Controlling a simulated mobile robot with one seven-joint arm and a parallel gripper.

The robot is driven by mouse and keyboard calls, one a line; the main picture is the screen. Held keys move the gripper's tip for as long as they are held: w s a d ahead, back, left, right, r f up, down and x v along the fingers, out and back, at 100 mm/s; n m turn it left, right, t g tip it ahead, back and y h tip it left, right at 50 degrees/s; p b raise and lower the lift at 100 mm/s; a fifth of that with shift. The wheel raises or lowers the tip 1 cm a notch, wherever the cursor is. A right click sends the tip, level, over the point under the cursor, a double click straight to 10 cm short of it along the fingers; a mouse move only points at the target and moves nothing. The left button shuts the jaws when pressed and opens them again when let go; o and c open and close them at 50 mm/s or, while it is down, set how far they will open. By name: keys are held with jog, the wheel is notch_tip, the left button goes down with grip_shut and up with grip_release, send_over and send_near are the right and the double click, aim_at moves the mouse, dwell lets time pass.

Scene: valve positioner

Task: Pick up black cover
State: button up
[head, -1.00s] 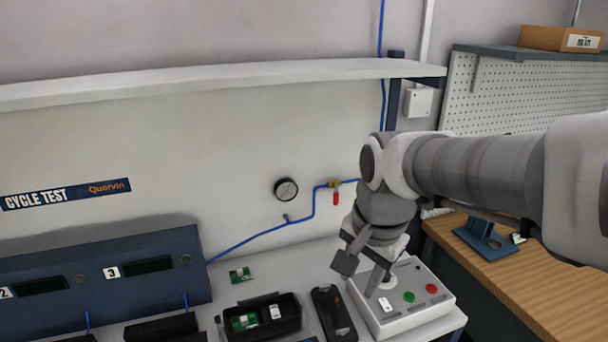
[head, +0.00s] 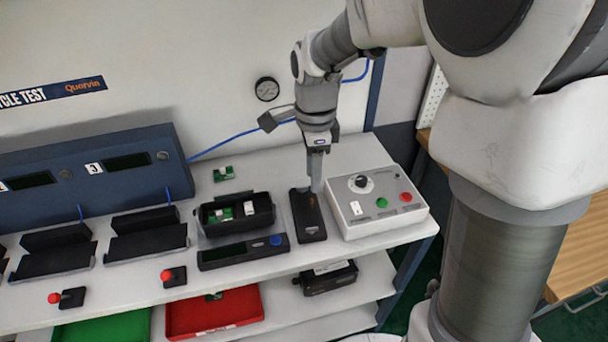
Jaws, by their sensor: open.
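The black cover (head: 308,219) lies flat on the white bench, between an open black housing (head: 236,214) and the grey control box. My gripper (head: 315,184) points down over the cover's far right part. Its fingers are open, with the tips at or just above the cover; I cannot tell whether they touch it. The fingers hide a small part of the cover's right edge. The housing holds a green circuit board and a white part.
The control box (head: 376,206) with a knob and green and red buttons stands close on the right. A black device with a blue button (head: 244,251) lies in front of the housing. A loose green board (head: 223,174) lies behind. Red (head: 214,312) and green bins sit below.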

jog(key=b, duration=0.1)
send_over(312, 228)
jog(key=f, duration=1)
jog(key=shift+w+f, duration=0.3)
jog(key=shift+w, duration=0.1)
jog(key=shift+s+f, duration=0.2)
jog(key=shift+f, duration=1.15)
jog(key=shift+s+f, duration=0.2)
jog(key=shift+f, duration=1.15)
jog(key=shift+c, duration=0.3)
grip_shut()
